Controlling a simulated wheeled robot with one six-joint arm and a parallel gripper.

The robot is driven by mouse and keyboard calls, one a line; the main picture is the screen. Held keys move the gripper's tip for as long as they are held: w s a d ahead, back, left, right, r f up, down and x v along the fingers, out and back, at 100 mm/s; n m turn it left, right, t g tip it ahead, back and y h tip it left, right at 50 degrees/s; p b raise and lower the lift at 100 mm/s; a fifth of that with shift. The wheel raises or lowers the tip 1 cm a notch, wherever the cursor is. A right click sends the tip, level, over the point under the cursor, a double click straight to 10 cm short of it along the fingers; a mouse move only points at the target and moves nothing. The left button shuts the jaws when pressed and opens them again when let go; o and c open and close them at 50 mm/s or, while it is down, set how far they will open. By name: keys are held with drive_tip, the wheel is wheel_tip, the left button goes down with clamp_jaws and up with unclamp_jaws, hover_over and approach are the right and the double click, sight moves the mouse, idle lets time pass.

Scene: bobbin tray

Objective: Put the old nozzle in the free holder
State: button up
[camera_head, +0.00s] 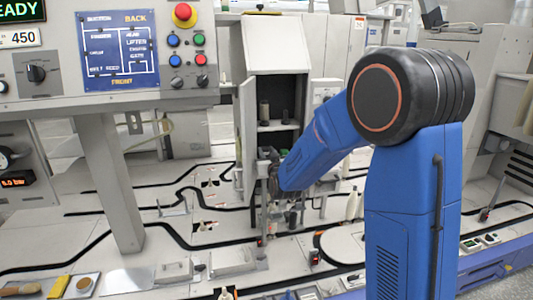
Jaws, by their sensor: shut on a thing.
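My gripper (272,205) is small and dark at the end of my blue arm, in front of the open grey cabinet and low over the pale machine deck. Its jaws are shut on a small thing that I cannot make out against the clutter. I cannot tell whether that thing touches the deck. I cannot pick out the old nozzle or the free holder with certainty. Small red-tipped fittings (207,226) sit on the deck to the left of my gripper. My arm hides part of the deck and cabinet.
The grey cabinet (277,45) has its door open and dark cylinders (264,110) on a shelf. A white bottle-shaped thing (352,205) stands right of my gripper. A control panel (120,50) on a thick grey post (110,190) stands at left. Black lines cross the deck.

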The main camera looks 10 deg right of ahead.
drive_tip(key=shift+f, duration=0.95)
idle(0.6)
drive_tip(key=o, duration=1.1)
drive_tip(key=shift+o, duration=0.2)
drive_tip(key=shift+s, duration=0.1)
